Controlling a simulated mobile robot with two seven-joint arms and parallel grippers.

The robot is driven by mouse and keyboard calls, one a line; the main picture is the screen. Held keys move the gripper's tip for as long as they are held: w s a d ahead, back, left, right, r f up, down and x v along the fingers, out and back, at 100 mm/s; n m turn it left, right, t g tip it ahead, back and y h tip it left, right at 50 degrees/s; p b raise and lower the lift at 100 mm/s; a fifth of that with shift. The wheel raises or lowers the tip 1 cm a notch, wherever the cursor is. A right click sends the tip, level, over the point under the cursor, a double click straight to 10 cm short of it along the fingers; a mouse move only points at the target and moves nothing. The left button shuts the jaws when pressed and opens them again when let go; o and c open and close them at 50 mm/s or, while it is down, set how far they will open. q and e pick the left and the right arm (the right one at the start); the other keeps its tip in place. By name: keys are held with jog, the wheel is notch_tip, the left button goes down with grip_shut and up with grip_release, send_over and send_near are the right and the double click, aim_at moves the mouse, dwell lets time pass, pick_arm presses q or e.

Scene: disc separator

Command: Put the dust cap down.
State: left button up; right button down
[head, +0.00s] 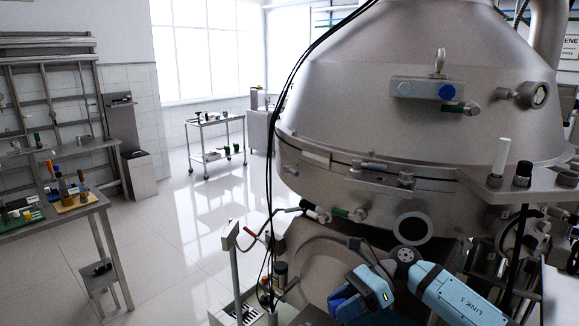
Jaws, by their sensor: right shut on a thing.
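My right gripper (346,303) is low in the head view, below the big steel separator (400,75), with its light blue arm coming in from the lower right. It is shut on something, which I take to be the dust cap. The cap itself cannot be made out, as the gripper body and the bottom edge hide the fingertips. On the separator's upper side is a steel block with a round blue fitting (447,91). My left gripper is not in view.
A steel ledge (535,187) at the right carries a white cylinder (502,156) and a black knob (523,173). Black cables (270,170) hang left of the separator. A workbench (60,226) stands at the left and a trolley (213,122) at the back. The floor between is clear.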

jog(key=w+d+f+m+t+y, duration=0.15)
jog(key=d+m+t, duration=0.25)
jog(key=d, duration=2.3)
jog(key=a+r+m+t+h, duration=0.3)
jog(key=a+m+t, duration=0.4)
jog(key=a+t, duration=0.25)
jog(key=s+d+f+m+t+h, duration=0.5)
jog(key=s+d+f+m+h, duration=0.15)
jog(key=s+m+h, duration=0.45)
jog(key=a, duration=1)
jog(key=shift+s+a+f, duration=0.15)
jog(key=shift+s+a, duration=0.05)
jog(key=shift+s, duration=0.05)
jog(key=shift+d, duration=0.15)
